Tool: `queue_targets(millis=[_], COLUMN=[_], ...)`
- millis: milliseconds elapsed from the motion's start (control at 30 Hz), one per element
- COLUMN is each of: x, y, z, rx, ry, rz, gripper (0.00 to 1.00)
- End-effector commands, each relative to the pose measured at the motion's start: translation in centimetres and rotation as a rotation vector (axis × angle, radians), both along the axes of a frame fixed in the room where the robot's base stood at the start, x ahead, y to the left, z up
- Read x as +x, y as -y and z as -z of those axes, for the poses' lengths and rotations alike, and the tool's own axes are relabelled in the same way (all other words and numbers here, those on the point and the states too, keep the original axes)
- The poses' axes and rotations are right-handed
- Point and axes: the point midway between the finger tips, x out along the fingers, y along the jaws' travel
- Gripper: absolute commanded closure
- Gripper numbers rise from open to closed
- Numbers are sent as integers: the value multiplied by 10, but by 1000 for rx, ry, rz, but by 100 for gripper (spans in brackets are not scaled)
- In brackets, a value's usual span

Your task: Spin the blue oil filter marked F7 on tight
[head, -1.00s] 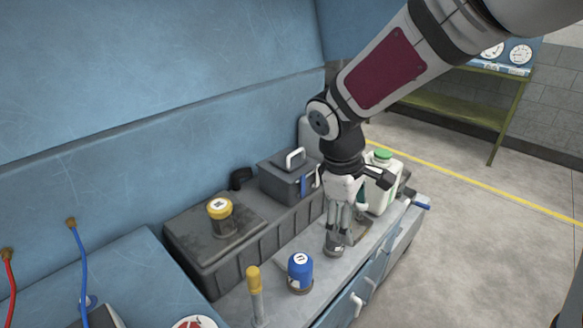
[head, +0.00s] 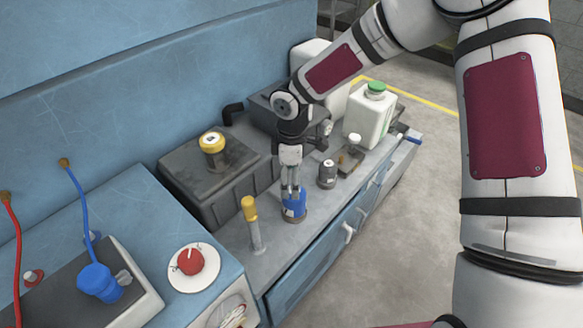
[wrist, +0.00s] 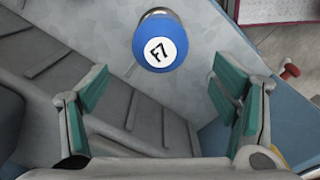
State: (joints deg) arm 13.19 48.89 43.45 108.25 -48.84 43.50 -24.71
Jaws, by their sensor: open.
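The blue oil filter (head: 295,209) stands upright on the grey bench top, with a brownish ring at its base. In the wrist view its round top (wrist: 171,58) shows a white label reading F7. My gripper (head: 291,190) points down over the filter in the head view, its fingers overlapping the filter's upper part. In the wrist view my gripper (wrist: 160,78) is open, teal pads wide apart with nothing between them. The filter lies beyond the line of the fingertips, roughly centred left to right. I cannot tell whether a finger touches it.
A dark filter (head: 327,174) stands to the right, and a yellow-topped post (head: 251,222) to the left. Behind is a dark box (head: 190,173) bearing a yellow filter (head: 212,149). A white jug (head: 369,116) stands farther right. The bench front edge is close.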

Motion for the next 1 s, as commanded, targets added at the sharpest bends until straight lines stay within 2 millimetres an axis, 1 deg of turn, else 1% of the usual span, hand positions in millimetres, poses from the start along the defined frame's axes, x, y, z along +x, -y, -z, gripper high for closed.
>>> queue_targets(millis=[33, 300, 500, 700, 1000], x=[-1, -1, -1, 0, 0], y=[-1, 0, -1, 0, 0], z=[10, 58, 86, 98, 100], rx=[1, 0, 0, 0, 0], ry=[-4, -4, -2, 0, 0], rz=[-1, 0, 0, 0, 0], gripper=[20, 20, 20, 20, 20])
